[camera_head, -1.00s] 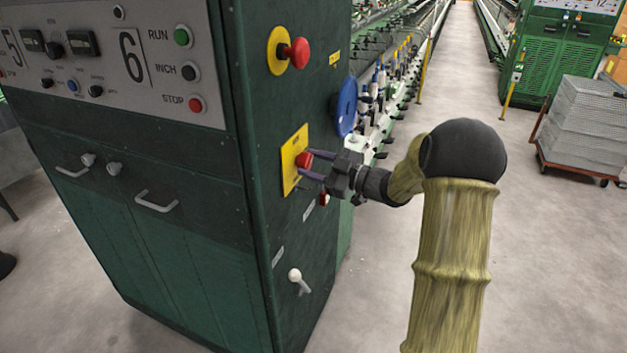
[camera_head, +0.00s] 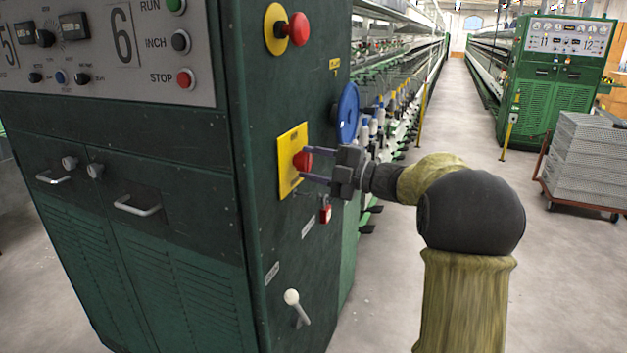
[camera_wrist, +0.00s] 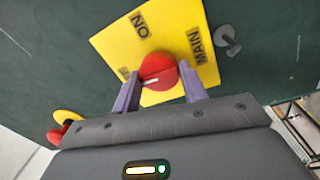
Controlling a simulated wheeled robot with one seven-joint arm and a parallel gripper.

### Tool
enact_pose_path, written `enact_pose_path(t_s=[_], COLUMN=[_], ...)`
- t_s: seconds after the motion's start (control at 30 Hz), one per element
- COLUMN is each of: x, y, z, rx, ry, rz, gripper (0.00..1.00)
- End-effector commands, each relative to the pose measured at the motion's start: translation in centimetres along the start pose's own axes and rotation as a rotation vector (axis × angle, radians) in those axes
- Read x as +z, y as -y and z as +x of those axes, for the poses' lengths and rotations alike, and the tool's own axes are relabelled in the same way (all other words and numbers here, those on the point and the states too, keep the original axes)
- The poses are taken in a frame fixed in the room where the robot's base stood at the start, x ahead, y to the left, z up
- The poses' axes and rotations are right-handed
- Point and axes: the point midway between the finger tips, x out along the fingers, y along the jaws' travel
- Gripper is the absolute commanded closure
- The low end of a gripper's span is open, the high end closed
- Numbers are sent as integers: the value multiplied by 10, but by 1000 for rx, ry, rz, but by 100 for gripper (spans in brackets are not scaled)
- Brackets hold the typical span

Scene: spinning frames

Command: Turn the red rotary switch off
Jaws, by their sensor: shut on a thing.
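The red rotary switch (camera_head: 301,161) sits on a yellow plate (camera_head: 291,180) on the side of the green machine cabinet. In the wrist view the switch (camera_wrist: 158,72) is a round red knob with a white mark that points left. The plate (camera_wrist: 181,25) reads ON and MAIN; a third label at its left is too small to read. My gripper (camera_head: 310,164) reaches the knob from the right, with its purple fingers on either side of it. In the wrist view my gripper (camera_wrist: 160,85) is shut on the knob.
A red mushroom button (camera_head: 298,29) on a yellow disc is above the plate, and a blue wheel (camera_head: 348,112) is to its right. A white-knobbed lever (camera_head: 292,297) is lower down. The aisle floor (camera_head: 400,270) is clear.

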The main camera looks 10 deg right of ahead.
Motion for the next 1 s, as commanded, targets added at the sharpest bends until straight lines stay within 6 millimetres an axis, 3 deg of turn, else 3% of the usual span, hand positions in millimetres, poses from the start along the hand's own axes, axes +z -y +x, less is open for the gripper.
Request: enact_pose_path(t_s=[0.67, 0.7, 0.8, 1.0], x=[0, 0, 0, 0], y=[1, 1, 1, 1], z=[0, 0, 0, 0], rx=[-3, -3, -3, -2], ry=[-6, -6, -6, -6], rz=[-90, -90, -90, -89], gripper=[80, 53, 36, 36])
